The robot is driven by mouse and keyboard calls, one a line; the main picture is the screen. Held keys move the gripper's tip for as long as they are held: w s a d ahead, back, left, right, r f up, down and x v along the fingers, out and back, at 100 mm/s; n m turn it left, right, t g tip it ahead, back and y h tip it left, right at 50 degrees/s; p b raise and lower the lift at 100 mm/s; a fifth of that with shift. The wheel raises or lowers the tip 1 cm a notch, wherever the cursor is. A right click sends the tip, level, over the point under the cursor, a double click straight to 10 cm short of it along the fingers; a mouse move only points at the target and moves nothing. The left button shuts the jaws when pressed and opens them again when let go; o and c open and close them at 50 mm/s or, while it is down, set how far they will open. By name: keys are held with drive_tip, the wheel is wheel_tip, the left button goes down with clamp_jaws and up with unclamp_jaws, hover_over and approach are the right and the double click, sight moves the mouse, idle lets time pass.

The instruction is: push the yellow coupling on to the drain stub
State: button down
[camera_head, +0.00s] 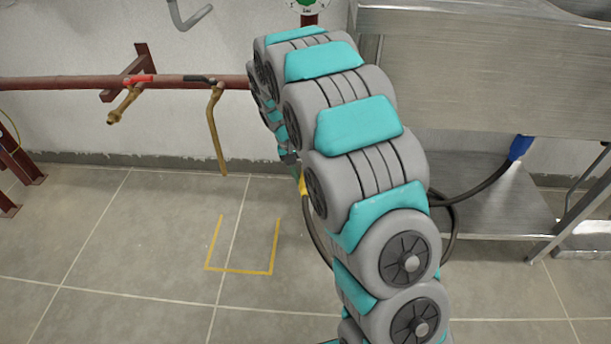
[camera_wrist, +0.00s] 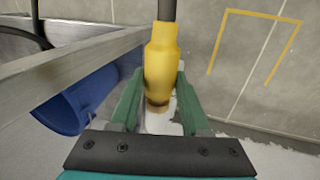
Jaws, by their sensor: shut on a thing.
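The yellow coupling (camera_wrist: 161,62) is between the green fingers of my gripper (camera_wrist: 158,105) in the wrist view, with a dark hose (camera_wrist: 167,9) running from its far end. A small brass-brown end (camera_wrist: 157,108) shows at its near end; I cannot tell whether this is part of the coupling or a stub. In the head view a bit of the yellow coupling (camera_head: 303,184) shows beside my arm, which hides most of the gripper. I cannot identify the drain stub for certain in either view.
A red wall pipe (camera_head: 60,83) carries a red-handled brass valve (camera_head: 124,104) and a black-handled one with a down pipe (camera_head: 217,130). A steel bench (camera_head: 490,70) stands at right, with a blue-ended hose (camera_head: 519,147). A blue object (camera_wrist: 82,100) is left of the gripper. Floor inside the yellow tape (camera_head: 240,271) is clear.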

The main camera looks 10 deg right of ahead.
drive_tip(key=c, duration=0.8)
unclamp_jaws()
drive_tip(key=shift+w+d+r, duration=0.1)
drive_tip(key=shift+w+r, duration=0.05)
drive_tip(key=shift+w, duration=0.25)
drive_tip(key=o, duration=0.5)
drive_tip(key=shift+s, duration=0.25)
drive_tip(key=shift+s+f, duration=0.1)
drive_tip(key=shift+f, duration=0.1)
drive_tip(key=shift+r, duration=0.1)
drive_tip(key=p+v, duration=0.2)
drive_tip(key=v, duration=0.7)
drive_tip(key=shift+s+a+r, duration=0.15)
drive_tip(key=shift+a+r, duration=0.1)
drive_tip(key=shift+r, duration=0.1)
drive_tip(key=s+a+b, duration=0.1)
drive_tip(key=s+a, duration=0.1)
drive_tip(key=s, duration=0.5)
drive_tip(key=s+a+b, duration=0.2)
drive_tip(key=s, duration=0.5)
drive_tip(key=shift+a, duration=0.3)
